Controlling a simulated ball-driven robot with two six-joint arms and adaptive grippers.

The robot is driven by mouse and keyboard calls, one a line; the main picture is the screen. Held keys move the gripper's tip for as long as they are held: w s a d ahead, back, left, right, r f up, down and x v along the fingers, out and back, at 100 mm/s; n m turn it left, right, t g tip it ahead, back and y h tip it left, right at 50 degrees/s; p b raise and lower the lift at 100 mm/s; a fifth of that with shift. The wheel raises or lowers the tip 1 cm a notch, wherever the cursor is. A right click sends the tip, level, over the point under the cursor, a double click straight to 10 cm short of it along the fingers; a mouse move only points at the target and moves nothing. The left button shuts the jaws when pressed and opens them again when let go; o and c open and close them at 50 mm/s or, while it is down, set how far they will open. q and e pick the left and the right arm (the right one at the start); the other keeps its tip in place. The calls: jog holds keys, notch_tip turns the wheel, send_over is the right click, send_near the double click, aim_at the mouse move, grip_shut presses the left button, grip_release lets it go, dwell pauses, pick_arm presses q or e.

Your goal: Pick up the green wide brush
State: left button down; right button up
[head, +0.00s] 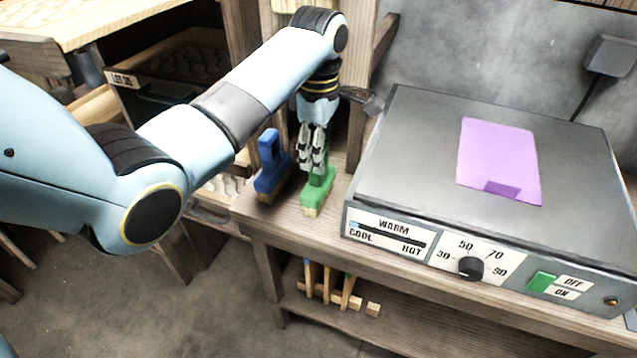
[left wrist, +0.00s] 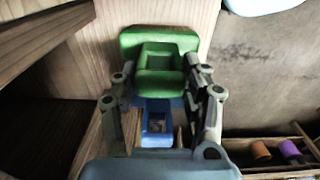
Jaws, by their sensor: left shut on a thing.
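The green wide brush (head: 317,190) stands upright on the wooden bench top, near its front left corner. My left gripper (head: 312,165) reaches down over it from above and is shut on its upper part. In the left wrist view, the green brush (left wrist: 160,45) shows beyond the fingers of my left gripper (left wrist: 165,95), which lie on both sides of it. A blue brush (head: 270,170) stands just to the left of the green one; it also shows in the left wrist view (left wrist: 157,125). My right gripper is not in view.
A hot plate (head: 400,140) with a purple sheet (head: 497,160) fills the bench to the right. A lower shelf (head: 390,325) holds several wooden-handled tools (head: 328,283). The blue brush is close beside my gripper.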

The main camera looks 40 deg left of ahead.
pick_arm(q)
jog(key=shift+r, duration=0.1)
jog(key=shift+r, duration=0.35)
jog(key=r, duration=0.2)
jog(key=shift+s+r, duration=0.25)
jog(key=shift+r, duration=0.1)
jog(key=s+d, duration=0.4)
jog(key=s, duration=1.3)
jog(key=shift+d+p, duration=0.15)
jog(key=shift+p, duration=0.2)
